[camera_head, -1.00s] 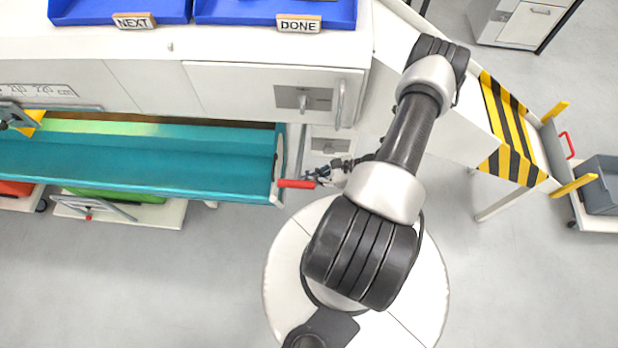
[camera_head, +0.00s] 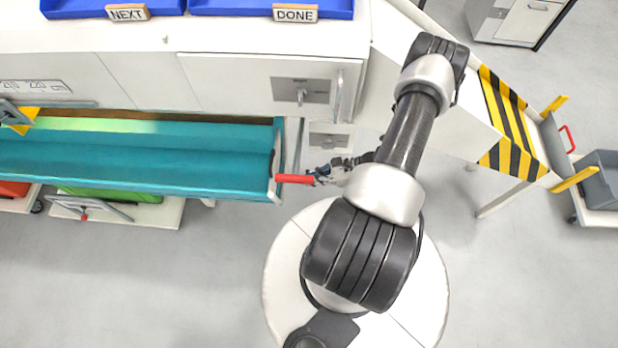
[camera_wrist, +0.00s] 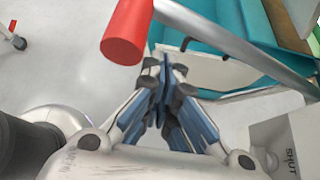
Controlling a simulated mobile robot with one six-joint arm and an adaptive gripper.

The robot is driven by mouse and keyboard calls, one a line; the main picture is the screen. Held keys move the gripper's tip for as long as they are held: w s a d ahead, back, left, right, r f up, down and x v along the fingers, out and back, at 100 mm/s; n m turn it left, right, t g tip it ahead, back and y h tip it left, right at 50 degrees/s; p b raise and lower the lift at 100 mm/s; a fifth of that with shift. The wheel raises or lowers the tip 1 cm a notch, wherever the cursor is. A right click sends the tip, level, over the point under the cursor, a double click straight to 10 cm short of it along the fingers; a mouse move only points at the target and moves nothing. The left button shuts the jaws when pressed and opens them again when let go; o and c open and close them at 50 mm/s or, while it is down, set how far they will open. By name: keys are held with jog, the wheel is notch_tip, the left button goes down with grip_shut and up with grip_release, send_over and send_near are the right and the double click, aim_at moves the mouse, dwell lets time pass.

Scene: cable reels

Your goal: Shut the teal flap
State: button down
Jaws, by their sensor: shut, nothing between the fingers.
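The teal flap (camera_head: 130,172) hangs open as a long trough below the white cabinet front in the head view. Its teal surface also shows at the upper right of the wrist view (camera_wrist: 215,28). A red handle (camera_head: 295,178) sticks out at the flap's right end; in the wrist view the red handle (camera_wrist: 125,35) sits on a grey bar, just beyond and left of the fingertips. My gripper (camera_head: 321,175) is shut and empty at the handle's right end. In the wrist view my gripper (camera_wrist: 165,80) has its fingertips together; contact with the handle is unclear.
The white cabinet (camera_head: 230,85) carries a grey latch plate (camera_head: 285,89). Blue trays (camera_head: 105,9) stand on top. A striped ramp (camera_head: 505,120) lies right of my arm. A green crate (camera_head: 115,195) sits below the flap. Open floor lies in front.

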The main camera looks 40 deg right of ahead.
jog(key=d+f+p+v, duration=0.1)
jog(key=v, duration=0.8)
jog(key=shift+s+d, duration=0.2)
